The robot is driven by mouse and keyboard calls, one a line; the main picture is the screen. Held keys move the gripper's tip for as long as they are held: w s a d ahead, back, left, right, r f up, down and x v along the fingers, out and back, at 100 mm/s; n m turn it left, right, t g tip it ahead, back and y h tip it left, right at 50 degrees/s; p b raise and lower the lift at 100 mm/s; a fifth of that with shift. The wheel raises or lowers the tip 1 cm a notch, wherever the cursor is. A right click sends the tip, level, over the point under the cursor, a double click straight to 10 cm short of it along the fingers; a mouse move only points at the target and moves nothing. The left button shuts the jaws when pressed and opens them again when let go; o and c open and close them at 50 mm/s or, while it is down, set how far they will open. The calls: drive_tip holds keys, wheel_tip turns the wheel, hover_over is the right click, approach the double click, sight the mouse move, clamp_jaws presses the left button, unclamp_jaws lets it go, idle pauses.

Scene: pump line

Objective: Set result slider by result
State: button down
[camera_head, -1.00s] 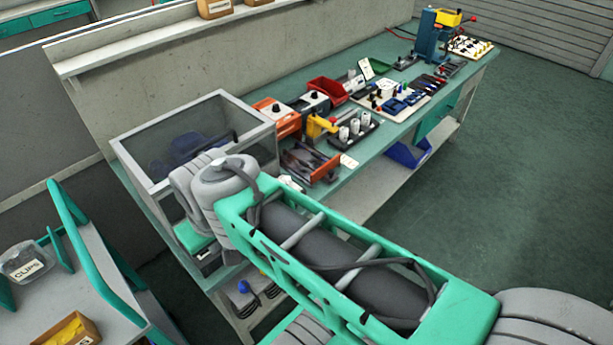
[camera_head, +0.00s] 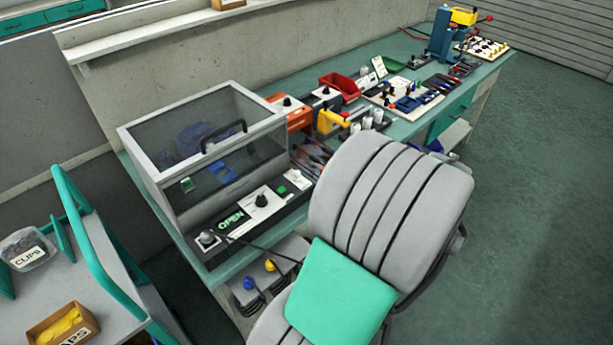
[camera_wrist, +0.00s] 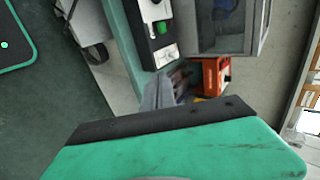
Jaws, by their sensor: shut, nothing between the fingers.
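The test box (camera_head: 205,150) has clear walls, a black handle and a front control panel (camera_head: 255,222). The panel carries a lit green OPEN display (camera_head: 231,221), a black knob (camera_head: 262,200) and a green button (camera_head: 283,190). I cannot make out which part is the result slider. In the wrist view, part of the panel (camera_wrist: 155,35) shows at the top, apart from my gripper. My gripper (camera_wrist: 158,92) shows as grey fingers, shut and empty, beyond a green and black body. My gripper is hidden in the head view, where my arm covers part of the bench.
The bench (camera_head: 408,140) holds an orange unit (camera_head: 291,113), a red bin (camera_head: 340,86) and a blue press (camera_head: 442,42) farther back. A trolley (camera_head: 110,270) with a CLIPS tub (camera_head: 27,250) stands at left. The floor at right is clear.

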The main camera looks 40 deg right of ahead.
approach(299, 177)
wheel_tip(299, 177, down, 3)
drive_tip(key=shift+w+a+f+p, duration=0.1)
drive_tip(key=shift+w+p, duration=0.15)
drive_tip(key=shift+w, duration=0.7)
drive_tip(key=shift+w+a+p, duration=0.15)
drive_tip(key=shift+w+p, duration=0.05)
drive_tip(key=shift+w, duration=0.7)
